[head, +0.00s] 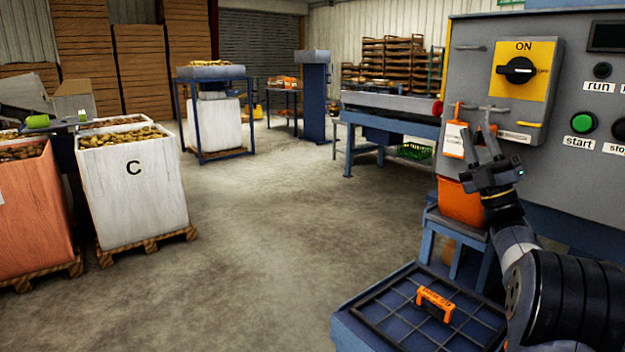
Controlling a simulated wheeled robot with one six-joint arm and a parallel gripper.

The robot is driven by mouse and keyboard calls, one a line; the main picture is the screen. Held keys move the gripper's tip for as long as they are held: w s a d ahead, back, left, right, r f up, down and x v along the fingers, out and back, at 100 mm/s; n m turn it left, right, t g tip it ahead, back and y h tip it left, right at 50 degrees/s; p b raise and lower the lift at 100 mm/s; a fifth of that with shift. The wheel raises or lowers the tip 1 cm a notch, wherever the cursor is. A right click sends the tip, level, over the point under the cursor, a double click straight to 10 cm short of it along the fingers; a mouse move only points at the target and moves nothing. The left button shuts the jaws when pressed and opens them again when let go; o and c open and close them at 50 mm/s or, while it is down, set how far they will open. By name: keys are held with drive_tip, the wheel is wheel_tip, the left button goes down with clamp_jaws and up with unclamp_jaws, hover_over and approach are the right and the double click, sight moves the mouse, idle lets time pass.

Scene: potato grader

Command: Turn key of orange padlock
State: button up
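I cannot make out the orange padlock or its key for certain. An orange clip with a white tag (454,140) hangs at the left of the grey control panel (470,73), below the yellow switch plate (545,52). An orange, arch-shaped piece (436,301) with lettering lies on the blue gridded tray (366,326) at the lower right. My gripper (478,131) is in front of the panel's lower left, just right of the tag, fingers pointing up. Its fingers are apart, with nothing seen between them. It partly covers the area behind it.
The black switch knob (516,70) lies along the ON plate. A green start button (583,123) is at the right. An orange bin (458,204) stands on a blue frame below my gripper. White crate C (137,190) is at the left. The middle floor is clear.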

drive_tip(key=shift+r+g+h+p, duration=0.15)
drive_tip(key=shift+g+h+p, duration=0.85)
drive_tip(key=shift+p, duration=2.6)
drive_tip(key=shift+r+g+h+p, duration=0.15)
drive_tip(key=shift+g+h+p, duration=0.85)
drive_tip(key=shift+p, duration=2.55)
drive_tip(key=g+h+p, duration=0.2)
drive_tip(key=g+p, duration=0.1)
drive_tip(key=p, duration=0.8)
drive_tip(key=shift+p, duration=0.4)
drive_tip(key=shift+f+g+h+p, duration=0.3)
drive_tip(key=shift+g+p, duration=0.3)
drive_tip(key=shift+p, duration=0.65)
drive_tip(key=shift+r, duration=0.1)
